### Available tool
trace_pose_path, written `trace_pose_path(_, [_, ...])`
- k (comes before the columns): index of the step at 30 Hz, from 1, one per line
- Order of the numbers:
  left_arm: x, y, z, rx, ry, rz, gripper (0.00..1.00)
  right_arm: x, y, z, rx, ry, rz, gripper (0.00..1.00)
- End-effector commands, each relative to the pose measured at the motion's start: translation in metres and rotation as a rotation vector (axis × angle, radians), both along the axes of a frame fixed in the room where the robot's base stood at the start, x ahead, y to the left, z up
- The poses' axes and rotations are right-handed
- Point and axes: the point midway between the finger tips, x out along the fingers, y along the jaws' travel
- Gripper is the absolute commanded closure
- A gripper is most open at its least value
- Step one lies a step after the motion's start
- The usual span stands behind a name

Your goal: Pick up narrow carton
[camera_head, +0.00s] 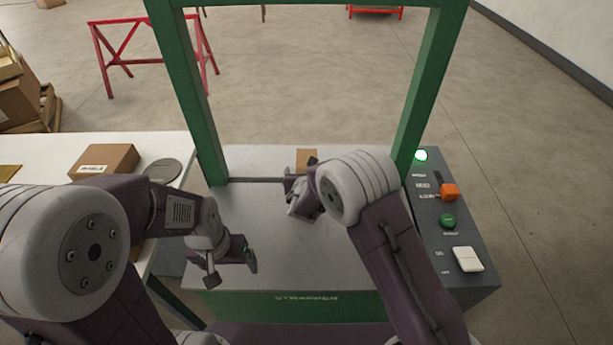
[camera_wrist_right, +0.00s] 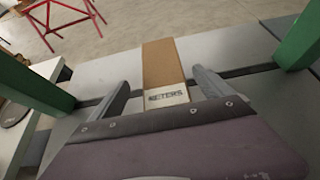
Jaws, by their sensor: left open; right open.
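The narrow carton (camera_head: 306,156) is a small brown box on the grey work surface, near the far edge inside the green frame. In the right wrist view the carton (camera_wrist_right: 163,66) shows a white printed label at its near end. My right gripper (camera_head: 300,178) is open just on the near side of the carton and partly hides it. In the right wrist view its fingers (camera_wrist_right: 160,82) appear to either side of the carton with gaps; contact is not visible. My left gripper (camera_head: 232,268) is open and empty over the front left of the surface.
A green frame (camera_head: 183,90) stands around the work surface. A control panel (camera_head: 445,215) with an orange switch is at right. A white table (camera_head: 50,153) at left holds a larger brown carton (camera_head: 104,160) and a dark disc (camera_head: 163,171). The surface's middle is clear.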

Motion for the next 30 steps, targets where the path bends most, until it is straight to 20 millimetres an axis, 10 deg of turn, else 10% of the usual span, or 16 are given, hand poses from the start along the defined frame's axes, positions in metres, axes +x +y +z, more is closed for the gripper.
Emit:
trace_pose_path(23, [0.0,0.0,0.021,0.0,0.0,0.0,0.13,0.056,-0.005,-0.028,0.0,0.0,-0.001,0.09])
trace_pose_path(30, [0.0,0.0,0.021,0.0,0.0,0.0,0.13,0.056,-0.005,-0.027,0.0,0.0,-0.001,0.73])
